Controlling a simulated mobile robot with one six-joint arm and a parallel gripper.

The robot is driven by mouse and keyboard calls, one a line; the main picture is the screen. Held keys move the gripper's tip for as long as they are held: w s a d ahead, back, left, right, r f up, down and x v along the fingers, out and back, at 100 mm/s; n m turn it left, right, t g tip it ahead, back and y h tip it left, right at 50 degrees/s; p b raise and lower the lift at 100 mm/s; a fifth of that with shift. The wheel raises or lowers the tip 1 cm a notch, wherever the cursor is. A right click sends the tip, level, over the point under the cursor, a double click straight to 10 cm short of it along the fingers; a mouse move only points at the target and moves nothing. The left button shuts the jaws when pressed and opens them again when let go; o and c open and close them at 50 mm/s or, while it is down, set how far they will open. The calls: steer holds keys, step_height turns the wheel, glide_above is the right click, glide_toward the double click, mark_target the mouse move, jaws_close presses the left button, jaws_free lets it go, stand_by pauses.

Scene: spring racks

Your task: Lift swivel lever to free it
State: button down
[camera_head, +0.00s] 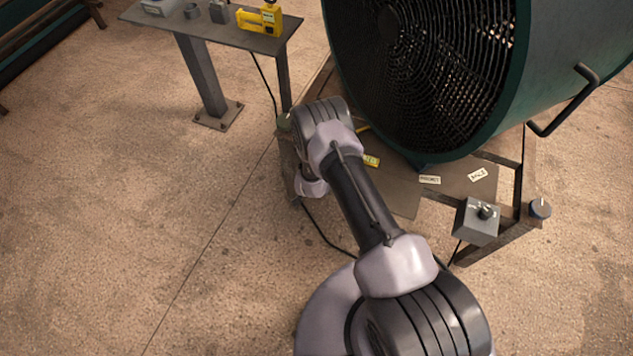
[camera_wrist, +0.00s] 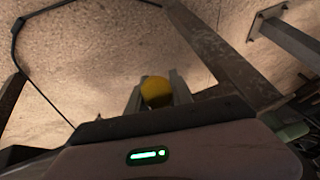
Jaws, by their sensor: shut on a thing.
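In the wrist view, my gripper (camera_wrist: 158,82) has its two grey fingers on either side of a rounded yellow knob (camera_wrist: 156,93), and it is shut on it. The knob appears to be the end of the swivel lever. The rest of the lever is hidden behind the knob and my wrist. In the head view, my arm reaches to the left edge of the fan's stand, and my own wrist hides the fingers and the lever there.
A large green drum fan (camera_head: 425,75) stands on a dark, labelled stand (camera_head: 400,195). A grey control box (camera_head: 477,222) is at its right front. A side table (camera_head: 225,32) with a yellow tool (camera_head: 262,18) is at upper left. Open floor lies at left. A cable runs along the floor.

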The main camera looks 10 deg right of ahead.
steer(key=shift+w+r, duration=0.2)
steer(key=shift+r, duration=0.6)
stand_by(1.0)
steer(key=c, duration=1.2)
jaws_free()
steer(key=shift+s+a, duration=0.1)
steer(key=shift+a, duration=0.1)
steer(key=shift+d, duration=0.1)
